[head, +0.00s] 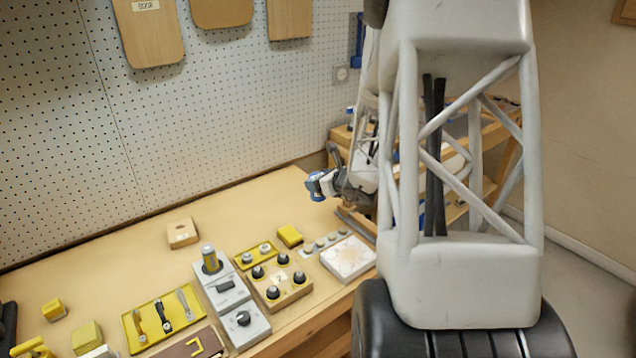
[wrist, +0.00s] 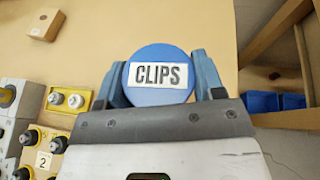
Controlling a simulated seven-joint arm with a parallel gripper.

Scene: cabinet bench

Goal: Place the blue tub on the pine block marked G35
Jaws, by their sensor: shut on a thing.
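The blue tub (wrist: 160,60) is round, with a white label that reads CLIPS. My gripper (wrist: 158,82) is shut on it, one finger on each side, in the wrist view. In the head view my gripper (head: 320,184) holds the tub (head: 313,190) above the far right part of the bench. A small pine block (head: 181,232) lies on the bench to the left of my gripper, apart from it. It also shows at the top left of the wrist view (wrist: 45,24). I cannot read any G35 mark on it.
A wooden block with black knobs (head: 274,287), a grey switch unit (head: 228,300) and a yellow tray of tools (head: 162,319) stand along the front. Yellow blocks lie at the left. Blue bins (wrist: 263,102) sit on a shelf at the right. Bare bench surrounds the pine block.

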